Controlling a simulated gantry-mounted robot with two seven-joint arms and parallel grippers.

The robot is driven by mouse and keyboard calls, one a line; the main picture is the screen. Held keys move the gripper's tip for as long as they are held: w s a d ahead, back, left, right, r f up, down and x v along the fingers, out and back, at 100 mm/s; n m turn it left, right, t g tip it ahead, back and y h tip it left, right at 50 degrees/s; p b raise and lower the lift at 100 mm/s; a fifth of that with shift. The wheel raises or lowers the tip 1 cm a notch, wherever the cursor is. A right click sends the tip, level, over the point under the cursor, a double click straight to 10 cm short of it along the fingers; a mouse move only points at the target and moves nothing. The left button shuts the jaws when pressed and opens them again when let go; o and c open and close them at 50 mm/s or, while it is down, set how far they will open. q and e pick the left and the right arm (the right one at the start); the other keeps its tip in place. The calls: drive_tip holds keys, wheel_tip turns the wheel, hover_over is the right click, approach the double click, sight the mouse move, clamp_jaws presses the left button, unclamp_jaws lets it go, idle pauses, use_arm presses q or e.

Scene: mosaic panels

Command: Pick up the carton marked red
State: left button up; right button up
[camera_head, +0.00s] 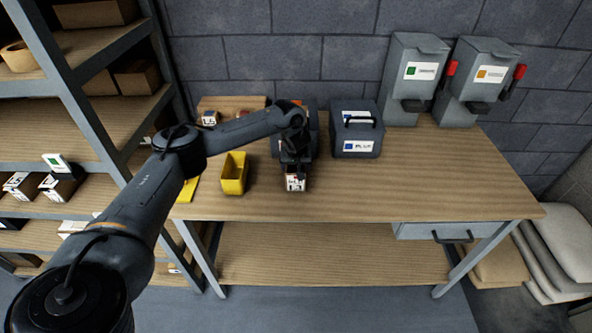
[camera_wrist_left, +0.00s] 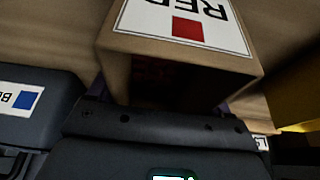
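The carton marked red (camera_head: 295,183) is small and brown with a white label, and shows just below my left gripper (camera_head: 295,164) above the bench. In the left wrist view the carton (camera_wrist_left: 185,45) is close up, with "RED" and a red square upside down on its label. It sits between the fingers of my left gripper (camera_wrist_left: 165,100), which look closed against its sides. The finger pads are mostly hidden by the carton. Whether it touches the bench is unclear. My right gripper is in neither view.
A grey case with a blue label (camera_head: 357,140) stands to the right of my gripper; another grey case is partly hidden behind my arm. A yellow bin (camera_head: 234,174) stands to the left. Grey dispensers (camera_head: 416,80) stand at the back. The bench's right side (camera_head: 440,185) is clear.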

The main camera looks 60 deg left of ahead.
use_arm(q)
drive_tip(key=c, duration=0.7)
drive_tip(key=shift+c, duration=0.9)
drive_tip(key=shift+r, duration=0.2)
